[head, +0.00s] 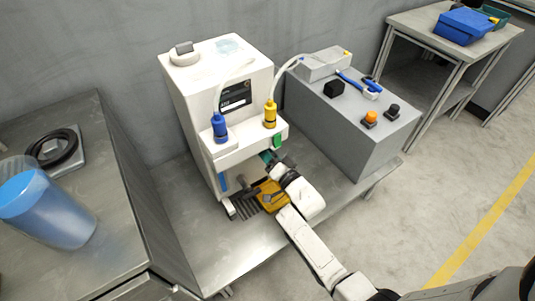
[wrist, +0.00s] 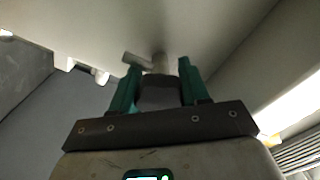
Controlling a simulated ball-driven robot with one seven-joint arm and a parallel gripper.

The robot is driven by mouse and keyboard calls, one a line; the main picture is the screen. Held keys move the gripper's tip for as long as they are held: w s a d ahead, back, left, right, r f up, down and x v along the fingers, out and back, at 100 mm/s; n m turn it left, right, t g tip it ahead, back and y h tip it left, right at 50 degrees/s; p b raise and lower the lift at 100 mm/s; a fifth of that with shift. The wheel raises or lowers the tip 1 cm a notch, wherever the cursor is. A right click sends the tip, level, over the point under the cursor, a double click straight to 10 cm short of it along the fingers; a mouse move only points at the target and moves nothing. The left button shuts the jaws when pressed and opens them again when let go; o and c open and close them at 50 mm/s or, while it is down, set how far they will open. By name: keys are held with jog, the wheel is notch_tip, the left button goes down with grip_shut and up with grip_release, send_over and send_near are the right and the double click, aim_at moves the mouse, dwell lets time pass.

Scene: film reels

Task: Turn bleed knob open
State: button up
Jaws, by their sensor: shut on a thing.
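The white machine (head: 215,95) stands on a metal bench, with a blue-capped bottle and a yellow-capped bottle on its front ledge. My gripper (head: 268,157) reaches in under that ledge. In the wrist view my gripper (wrist: 158,80) has its two teal fingers on either side of a grey knob (wrist: 160,66), which I take to be the bleed knob, and is shut on it. A small grey tab (wrist: 136,62) sticks out to the left by the knob. The knob sits against a pale surface. In the head view the knob is hidden by my gripper and the ledge.
A yellow tray (head: 270,196) lies just below my gripper. A grey cabinet (head: 350,125) with knobs and a blue tool stands to the right. A blue bucket (head: 45,208) stands on the left table. The floor at right is clear.

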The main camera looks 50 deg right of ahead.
jog(key=n+b, duration=0.1)
jog(key=n, duration=0.4)
jog(key=shift+f, duration=0.1)
jog(key=n+b, duration=0.2)
jog(key=n, duration=0.3)
jog(key=shift+n, duration=0.3)
jog(key=n+b, duration=0.2)
jog(key=n, duration=0.3)
jog(key=shift+a, duration=0.1)
jog(key=n+b, duration=0.2)
jog(key=n, duration=0.3)
jog(key=shift+n, duration=0.3)
jog(key=o, duration=1)
jog(key=shift+o, duration=0.2)
